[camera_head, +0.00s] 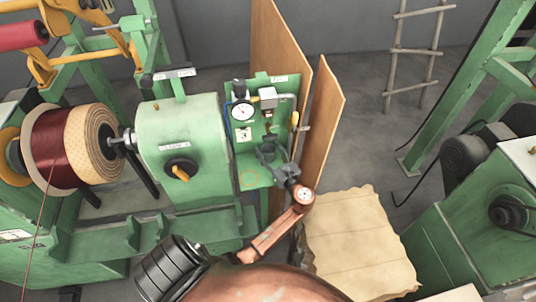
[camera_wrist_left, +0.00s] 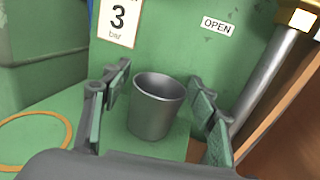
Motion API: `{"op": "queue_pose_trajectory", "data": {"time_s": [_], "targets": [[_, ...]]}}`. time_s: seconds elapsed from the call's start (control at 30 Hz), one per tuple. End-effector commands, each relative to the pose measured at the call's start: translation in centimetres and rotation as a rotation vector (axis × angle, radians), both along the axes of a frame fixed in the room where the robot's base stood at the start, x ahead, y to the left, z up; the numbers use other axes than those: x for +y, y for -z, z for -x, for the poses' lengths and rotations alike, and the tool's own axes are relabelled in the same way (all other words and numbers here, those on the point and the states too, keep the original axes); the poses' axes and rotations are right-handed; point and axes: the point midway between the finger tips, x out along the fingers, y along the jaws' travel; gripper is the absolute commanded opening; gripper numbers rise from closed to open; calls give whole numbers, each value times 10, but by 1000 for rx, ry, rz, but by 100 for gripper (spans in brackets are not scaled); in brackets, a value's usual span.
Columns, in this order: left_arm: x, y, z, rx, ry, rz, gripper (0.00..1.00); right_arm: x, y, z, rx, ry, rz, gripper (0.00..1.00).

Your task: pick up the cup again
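A small dark grey metal cup (camera_wrist_left: 152,112) stands upright on a green surface in the left wrist view. My left gripper (camera_wrist_left: 160,108) is open, with one finger on each side of the cup. Gaps show between the cup and both finger pads, so it is not gripped. In the head view my left gripper (camera_head: 268,150) is low in front of the green gauge panel. The cup cannot be made out clearly there. My right gripper is not in view.
The green panel (camera_wrist_left: 185,55) with "3 bar" and "OPEN" labels stands behind the cup. A metal pipe (camera_wrist_left: 268,80) rises close to the right finger. An orange ring (camera_wrist_left: 66,128) marks the surface at left. A pressure gauge (camera_head: 242,111) and wooden board (camera_head: 322,120) are nearby.

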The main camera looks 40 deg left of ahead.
Motion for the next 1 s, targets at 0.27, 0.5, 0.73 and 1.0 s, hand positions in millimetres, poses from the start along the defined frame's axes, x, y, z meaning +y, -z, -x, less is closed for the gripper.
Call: {"op": "queue_pose_trajectory", "data": {"time_s": [0.27,0.5,0.73,1.0], "targets": [[0,0,0,0,0,0,33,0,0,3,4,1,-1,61],[0,0,0,0,0,0,17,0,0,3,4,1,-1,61],[0,0,0,0,0,0,15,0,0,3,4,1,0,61],[-3,-8,0,-1,1,0,15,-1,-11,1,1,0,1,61]]}}
